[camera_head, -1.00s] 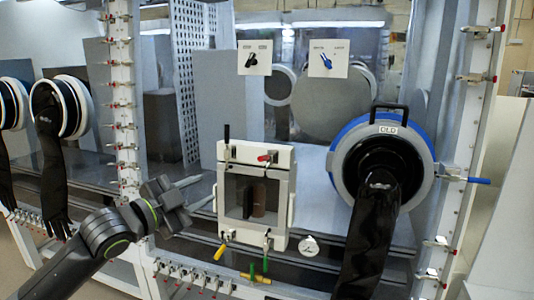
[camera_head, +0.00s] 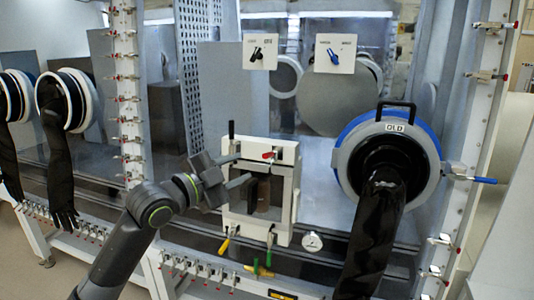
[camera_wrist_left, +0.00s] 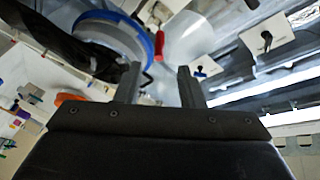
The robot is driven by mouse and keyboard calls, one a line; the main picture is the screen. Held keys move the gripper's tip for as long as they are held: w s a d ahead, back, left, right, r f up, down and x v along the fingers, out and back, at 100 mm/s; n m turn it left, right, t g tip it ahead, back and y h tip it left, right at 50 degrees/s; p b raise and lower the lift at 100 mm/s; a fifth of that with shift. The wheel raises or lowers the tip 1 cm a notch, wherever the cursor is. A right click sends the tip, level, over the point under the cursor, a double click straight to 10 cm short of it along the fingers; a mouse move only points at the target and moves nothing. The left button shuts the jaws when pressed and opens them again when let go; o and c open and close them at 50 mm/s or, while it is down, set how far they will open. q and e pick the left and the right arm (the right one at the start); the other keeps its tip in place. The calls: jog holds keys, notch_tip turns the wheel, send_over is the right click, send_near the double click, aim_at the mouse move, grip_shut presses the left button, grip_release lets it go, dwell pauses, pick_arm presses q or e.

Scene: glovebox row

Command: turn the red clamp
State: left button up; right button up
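The red clamp (camera_head: 268,156) is a small toggle with a red handle on the top edge of the white hatch frame (camera_head: 290,208). My left gripper (camera_head: 246,169) is in front of the upper left part of the hatch, with its fingers apart and empty. In the head view its fingertips are left of and slightly below the red handle. In the left wrist view a red handle (camera_wrist_left: 160,45) shows ahead, between the lines of the two open fingers (camera_wrist_left: 158,85) and apart from them. My right gripper is not in view.
A black-handled clamp (camera_head: 231,130) stands at the hatch's top left. Yellow (camera_head: 224,246) and green (camera_head: 270,257) handles hang below. A blue-ringed port (camera_head: 428,150) with a black glove (camera_head: 372,235) is to the right. A round gauge (camera_head: 312,241) sits between.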

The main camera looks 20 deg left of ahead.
aim_at(267, 156)
pick_arm(q)
jog(key=p+x, duration=0.2)
jog(key=x, duration=0.8)
jog(key=shift+w+d+f, duration=0.1)
jog(key=shift+d, duration=0.05)
jog(key=shift+c, duration=0.4)
grip_shut()
